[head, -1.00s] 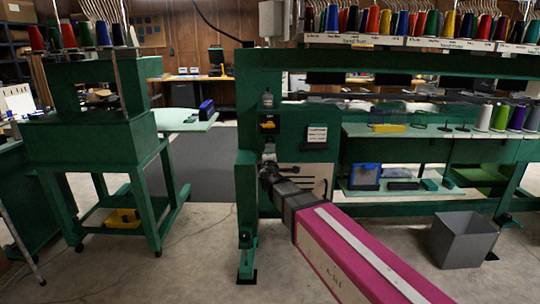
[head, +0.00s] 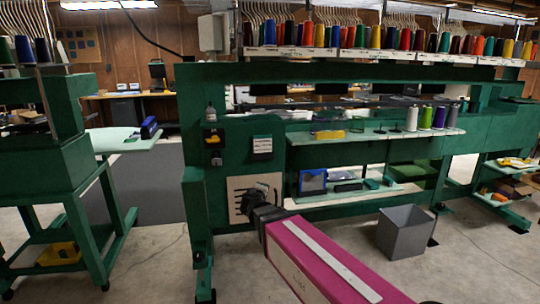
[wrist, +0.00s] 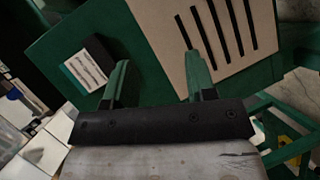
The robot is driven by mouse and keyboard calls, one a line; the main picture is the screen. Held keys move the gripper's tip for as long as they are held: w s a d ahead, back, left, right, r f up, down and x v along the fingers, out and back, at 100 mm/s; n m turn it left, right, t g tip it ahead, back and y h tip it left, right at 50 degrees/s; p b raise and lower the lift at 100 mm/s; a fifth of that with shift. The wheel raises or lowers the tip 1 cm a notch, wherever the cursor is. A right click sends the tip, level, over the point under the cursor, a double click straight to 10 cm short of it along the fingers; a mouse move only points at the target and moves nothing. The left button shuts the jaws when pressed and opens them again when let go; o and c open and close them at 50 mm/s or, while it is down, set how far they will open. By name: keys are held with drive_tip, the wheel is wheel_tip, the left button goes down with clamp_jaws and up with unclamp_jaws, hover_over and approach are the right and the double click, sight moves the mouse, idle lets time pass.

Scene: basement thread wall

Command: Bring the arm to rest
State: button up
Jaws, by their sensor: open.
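My arm (head: 318,262), with a magenta, white-striped link, reaches forward from the bottom right in the head view. Its dark wrist ends in front of a pale panel with black slots (head: 237,184) on the green machine (head: 197,120). In the wrist view my gripper (wrist: 158,72) shows two green-tinted fingers spread wide apart, with nothing between them. The slotted panel (wrist: 165,35) and a dark box with a white label (wrist: 86,68) lie beyond the fingers. I cannot tell the exact gap from the fingertips to the panel.
A grey bin (head: 403,232) stands on the floor right of my arm. Thread cones (head: 425,118) stand on the machine's shelf. Bare concrete floor lies in front.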

drive_tip(key=s+d+f+m+g+h, duration=0.1)
drive_tip(key=s+d+f+m+g, duration=0.4)
drive_tip(key=d+f, duration=0.45)
drive_tip(key=s+d+f+m+g, duration=0.5)
drive_tip(key=d+f+g, duration=0.15)
drive_tip(key=d, duration=0.55)
drive_tip(key=s+d+f+m+g+y, duration=0.3)
drive_tip(key=s+f, duration=0.1)
drive_tip(key=s, duration=0.3)
drive_tip(key=shift+s+f+y, duration=0.15)
drive_tip(key=shift+f+y, duration=0.15)
drive_tip(key=shift+f, duration=0.1)
